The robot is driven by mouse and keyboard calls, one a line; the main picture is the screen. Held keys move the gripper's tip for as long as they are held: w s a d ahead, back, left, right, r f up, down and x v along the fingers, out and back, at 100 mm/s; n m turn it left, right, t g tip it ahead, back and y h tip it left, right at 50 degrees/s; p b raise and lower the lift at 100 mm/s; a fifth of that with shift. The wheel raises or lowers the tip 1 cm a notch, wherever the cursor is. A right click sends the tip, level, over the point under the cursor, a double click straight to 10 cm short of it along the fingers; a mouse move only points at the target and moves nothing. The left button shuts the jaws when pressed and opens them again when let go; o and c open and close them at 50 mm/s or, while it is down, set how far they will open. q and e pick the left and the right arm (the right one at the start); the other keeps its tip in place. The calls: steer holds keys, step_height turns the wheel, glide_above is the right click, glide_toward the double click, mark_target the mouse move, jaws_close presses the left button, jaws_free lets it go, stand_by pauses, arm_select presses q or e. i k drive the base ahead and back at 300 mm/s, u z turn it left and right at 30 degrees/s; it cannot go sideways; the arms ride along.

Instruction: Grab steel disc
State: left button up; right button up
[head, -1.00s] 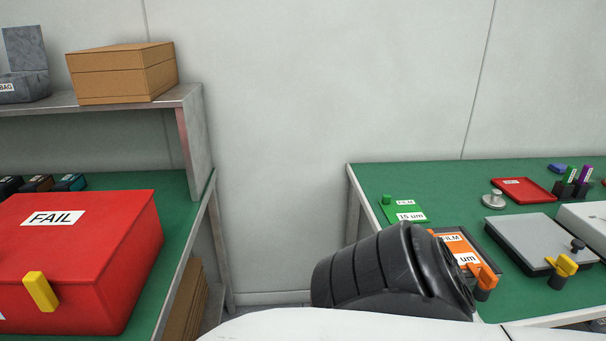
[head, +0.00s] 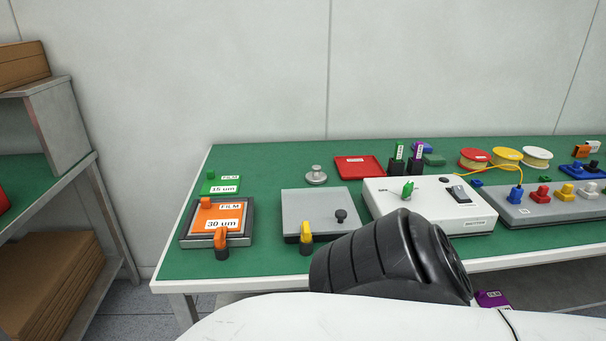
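A small steel disc (head: 316,177) with a knob on top sits on the green table, behind the grey plate and left of the red tray. It stands upright with nothing touching it. A black, ribbed part of my own arm fills the lower middle of the head view, in front of the table edge. Neither of my grippers shows, so I cannot see what they hold.
The green table (head: 262,259) carries an orange film frame (head: 217,217), a green film card (head: 222,184), a grey plate (head: 315,205), a red tray (head: 359,167), a white box (head: 430,208) and several spools. Bare surface surrounds the disc. A shelf unit (head: 62,120) stands left across a gap.

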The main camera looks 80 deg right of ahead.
mark_target(316, 177)
steer(key=k, duration=0.85)
steer(key=z, duration=0.55)
